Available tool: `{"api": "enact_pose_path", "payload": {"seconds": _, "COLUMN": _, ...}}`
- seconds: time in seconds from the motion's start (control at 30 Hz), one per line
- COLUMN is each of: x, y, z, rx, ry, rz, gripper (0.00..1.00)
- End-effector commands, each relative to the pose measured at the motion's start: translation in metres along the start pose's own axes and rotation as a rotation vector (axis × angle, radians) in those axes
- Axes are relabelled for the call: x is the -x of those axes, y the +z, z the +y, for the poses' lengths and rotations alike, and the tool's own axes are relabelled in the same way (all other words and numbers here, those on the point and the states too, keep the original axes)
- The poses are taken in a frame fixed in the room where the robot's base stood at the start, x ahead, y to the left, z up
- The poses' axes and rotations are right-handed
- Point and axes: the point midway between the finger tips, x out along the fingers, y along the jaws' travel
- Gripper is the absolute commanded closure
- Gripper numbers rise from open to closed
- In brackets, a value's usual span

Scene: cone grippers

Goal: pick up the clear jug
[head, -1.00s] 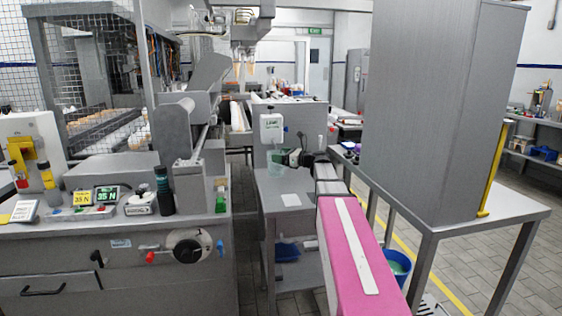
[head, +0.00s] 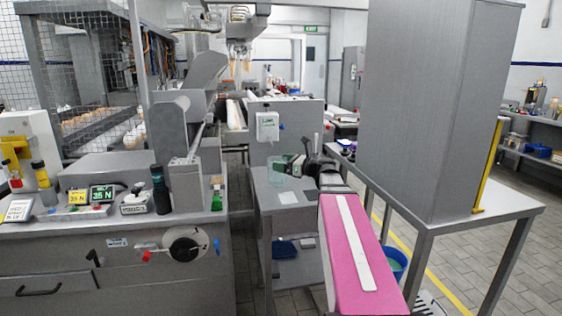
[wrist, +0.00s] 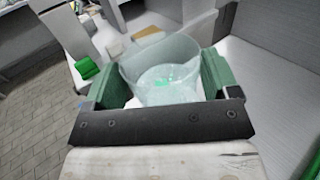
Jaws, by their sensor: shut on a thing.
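The clear jug (wrist: 162,72) sits between the two green fingers of my gripper (wrist: 158,80) in the wrist view. My gripper is shut on the jug, with a finger against each side. In the head view the pale, see-through jug (head: 276,172) shows small at the end of my arm, above the small grey side table. My gripper (head: 290,163) partly overlaps it there. I cannot tell whether the jug's base still touches the table.
The small grey table (head: 268,200) carries a white sheet (head: 288,197). A grey machine (head: 284,125) with a white box stands behind it. A tall grey cabinet (head: 430,110) stands on a bench to the right. A workbench with controls (head: 100,225) is at left.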

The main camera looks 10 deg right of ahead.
Motion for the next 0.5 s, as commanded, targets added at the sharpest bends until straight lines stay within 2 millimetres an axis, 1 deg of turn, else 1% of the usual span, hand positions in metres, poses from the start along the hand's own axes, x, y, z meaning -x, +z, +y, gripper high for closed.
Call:
{"api": "enact_pose_path", "payload": {"seconds": 0.03, "x": 0.005, "y": 0.001, "z": 0.008, "rx": 0.0, "ry": 0.0, "rz": -0.001, "gripper": 0.56}}
{"api": "enact_pose_path", "payload": {"seconds": 0.2, "x": 0.016, "y": 0.001, "z": 0.023, "rx": 0.0, "ry": 0.0, "rz": -0.001, "gripper": 0.56}}
{"api": "enact_pose_path", "payload": {"seconds": 0.5, "x": 0.031, "y": 0.002, "z": 0.043, "rx": 0.0, "ry": 0.0, "rz": -0.001, "gripper": 0.56}}
